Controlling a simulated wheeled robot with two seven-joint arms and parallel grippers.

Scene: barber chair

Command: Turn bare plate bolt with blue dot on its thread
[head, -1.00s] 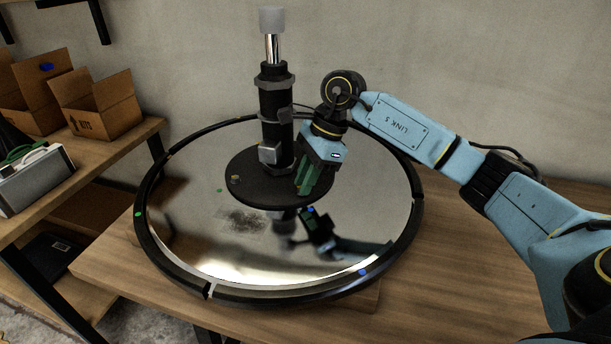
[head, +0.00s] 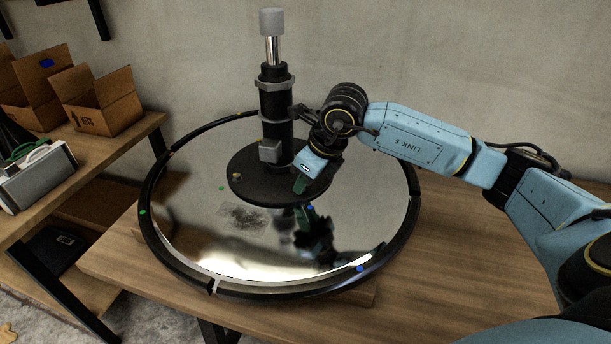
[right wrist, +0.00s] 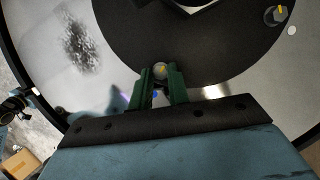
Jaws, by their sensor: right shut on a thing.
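The black round plate (head: 262,197) at the foot of the dark column (head: 275,110) lies in the middle of the mirror-like disc. My right gripper (head: 300,185) reaches down to the plate's right front edge. In the right wrist view its green fingers (right wrist: 159,75) are shut on a small bolt (right wrist: 160,69) with a yellow mark on its head. A blue dot (right wrist: 156,93) shows just beyond the plate edge, between the fingers. Another bolt (right wrist: 275,13) with a yellow mark sits elsewhere on the plate. My left gripper is not in view.
The shiny disc (head: 200,225) has a dark rim (head: 180,265) and rests on a wooden table (head: 460,260). Cardboard boxes (head: 105,100) and a grey case (head: 38,178) stand on the left shelf.

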